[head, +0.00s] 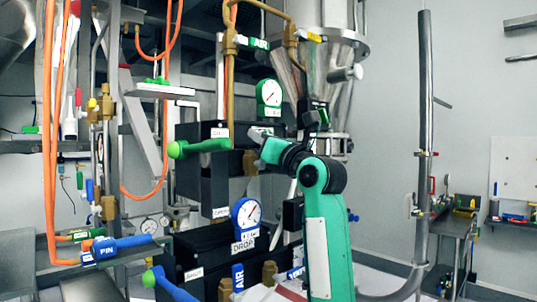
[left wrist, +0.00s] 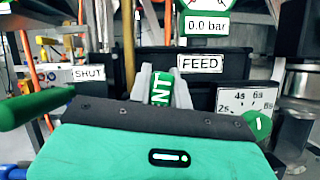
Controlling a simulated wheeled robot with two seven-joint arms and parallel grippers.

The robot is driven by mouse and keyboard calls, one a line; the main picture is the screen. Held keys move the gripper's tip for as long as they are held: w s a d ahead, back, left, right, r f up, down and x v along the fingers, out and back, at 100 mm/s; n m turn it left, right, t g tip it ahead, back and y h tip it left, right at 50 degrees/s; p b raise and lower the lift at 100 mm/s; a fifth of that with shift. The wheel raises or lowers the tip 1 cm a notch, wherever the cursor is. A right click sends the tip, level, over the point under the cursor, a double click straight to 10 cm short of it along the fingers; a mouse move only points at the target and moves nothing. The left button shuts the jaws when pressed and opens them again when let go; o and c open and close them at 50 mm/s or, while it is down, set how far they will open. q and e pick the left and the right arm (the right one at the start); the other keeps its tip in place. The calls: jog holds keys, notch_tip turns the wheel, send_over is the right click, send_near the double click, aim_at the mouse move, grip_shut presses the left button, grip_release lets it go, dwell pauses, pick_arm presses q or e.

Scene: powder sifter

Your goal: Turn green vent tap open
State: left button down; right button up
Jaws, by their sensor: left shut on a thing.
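The green vent tap (left wrist: 160,90) shows in the left wrist view as a narrow green piece with white letters ending in "NT". My left gripper (left wrist: 161,80) is shut on it, one pale finger on each side. In the head view my left gripper (head: 260,137) is in front of the black upper box, below the green-rimmed gauge (head: 269,93). The tap is mostly hidden there by the gripper. The tap's base and how far it is turned cannot be made out. My right gripper is not in view.
A green lever (head: 200,147) sticks out left of the upper box; it also shows in the left wrist view (left wrist: 35,107). A blue-rimmed gauge (head: 246,212) and a blue PIN lever (head: 125,245) are lower. A FEED label (left wrist: 200,64) is behind the gripper. Orange hoses (head: 57,130) hang left.

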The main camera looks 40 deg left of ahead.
pick_arm(q)
jog(key=shift+s+a+f+n+g+b, duration=0.1)
jog(key=shift+s+n+g+b, duration=0.3)
jog(key=shift+n, duration=0.45)
jog(key=shift+s+f+n+g+b, duration=0.15)
jog(key=shift+n+g+b, duration=0.4)
jog(key=shift+n, duration=0.3)
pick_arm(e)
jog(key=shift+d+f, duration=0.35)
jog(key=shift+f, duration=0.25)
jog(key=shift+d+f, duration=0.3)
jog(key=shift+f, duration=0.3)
pick_arm(q)
jog(key=shift+r, duration=0.1)
jog(key=c, duration=1.3)
grip_release()
jog(key=shift+r, duration=0.1)
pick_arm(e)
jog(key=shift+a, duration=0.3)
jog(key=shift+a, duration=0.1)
